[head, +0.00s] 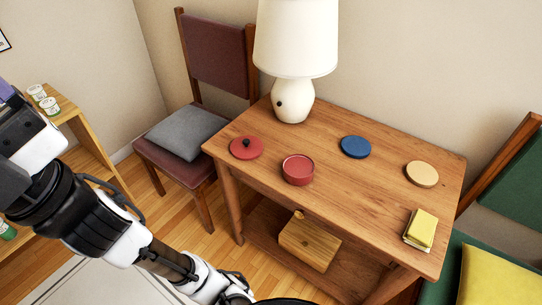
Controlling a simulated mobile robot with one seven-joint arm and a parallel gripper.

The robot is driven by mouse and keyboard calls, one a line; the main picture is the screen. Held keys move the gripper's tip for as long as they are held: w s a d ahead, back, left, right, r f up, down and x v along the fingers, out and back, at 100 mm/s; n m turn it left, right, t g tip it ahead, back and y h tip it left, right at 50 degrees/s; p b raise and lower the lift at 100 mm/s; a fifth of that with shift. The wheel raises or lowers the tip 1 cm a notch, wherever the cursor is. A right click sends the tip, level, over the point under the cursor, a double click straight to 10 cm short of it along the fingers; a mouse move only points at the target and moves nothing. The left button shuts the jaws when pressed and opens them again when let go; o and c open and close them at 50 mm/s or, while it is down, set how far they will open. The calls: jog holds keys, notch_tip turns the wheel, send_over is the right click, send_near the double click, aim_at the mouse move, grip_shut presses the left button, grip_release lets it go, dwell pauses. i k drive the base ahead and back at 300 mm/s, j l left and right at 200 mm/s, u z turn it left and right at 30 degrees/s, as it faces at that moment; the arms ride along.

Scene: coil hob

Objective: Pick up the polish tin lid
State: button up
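A round red lid (246,148) with a small dark knob lies flat near the left end of the wooden table, and it looks like the polish tin lid. A round red tin (298,171) stands to its right and nearer the front edge, apart from it. The top of the tin looks open. My arm comes up from the bottom and reaches to the left edge of the picture, well left of the table. The fingers of my gripper are cut off by that edge, so I see neither their opening nor anything in them.
A white lamp (294,98) stands behind the lid and tin. A blue disc (356,147), a tan disc (422,173) and a yellow-topped stack (421,226) lie further right. A chair (174,157) with a grey cushion is left of the table. The table's middle is clear.

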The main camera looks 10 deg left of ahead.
aim_at(246, 147)
jog(key=i+j+u, duration=0.15)
jog(key=u, duration=0.25)
jog(key=i+u, duration=0.4)
